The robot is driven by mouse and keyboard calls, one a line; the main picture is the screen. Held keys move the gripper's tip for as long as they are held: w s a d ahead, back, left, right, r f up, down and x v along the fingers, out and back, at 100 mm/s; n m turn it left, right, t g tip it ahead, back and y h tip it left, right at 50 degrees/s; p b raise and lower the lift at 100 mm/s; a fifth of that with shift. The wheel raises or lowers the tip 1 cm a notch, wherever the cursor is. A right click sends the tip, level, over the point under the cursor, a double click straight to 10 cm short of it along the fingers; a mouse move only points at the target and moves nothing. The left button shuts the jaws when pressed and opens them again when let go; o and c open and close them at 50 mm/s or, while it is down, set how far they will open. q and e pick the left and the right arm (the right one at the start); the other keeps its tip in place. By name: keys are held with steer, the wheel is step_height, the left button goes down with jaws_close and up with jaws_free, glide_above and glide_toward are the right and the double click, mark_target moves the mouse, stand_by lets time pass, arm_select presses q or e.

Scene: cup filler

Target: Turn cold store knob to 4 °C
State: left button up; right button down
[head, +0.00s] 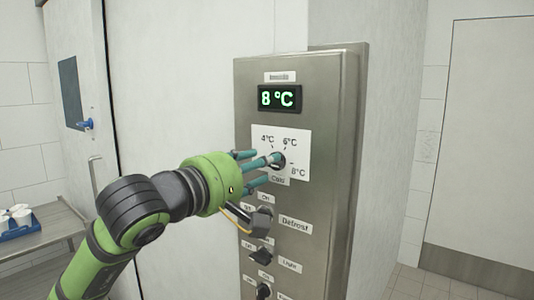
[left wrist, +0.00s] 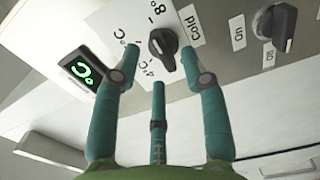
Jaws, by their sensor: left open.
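The cold store knob (head: 279,160) is dark and sits on a white dial plate with 4 °C, 6 °C and 8 °C marks, partly hidden by my fingers. In the left wrist view the black knob (left wrist: 163,43) shows just beyond the fingertips. The green display (head: 279,98) above it reads 8 °C. My left gripper (head: 262,167), with teal fingers, is open in front of the dial. In the left wrist view the spread fingers (left wrist: 160,63) lie to either side of the knob and below it; contact cannot be told. My right gripper is not in view.
Below the dial, the steel panel (head: 330,190) carries a Defrost switch (head: 263,218) and further switches, close under my gripper. A blue tray (head: 20,230) with white cups is on a steel table.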

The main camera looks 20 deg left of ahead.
arm_select(q)
steer(key=p+x, duration=0.1)
steer(key=x, duration=0.2)
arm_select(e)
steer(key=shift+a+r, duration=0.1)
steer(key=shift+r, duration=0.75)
arm_select(q)
steer(key=shift+s, duration=0.1)
jaws_close()
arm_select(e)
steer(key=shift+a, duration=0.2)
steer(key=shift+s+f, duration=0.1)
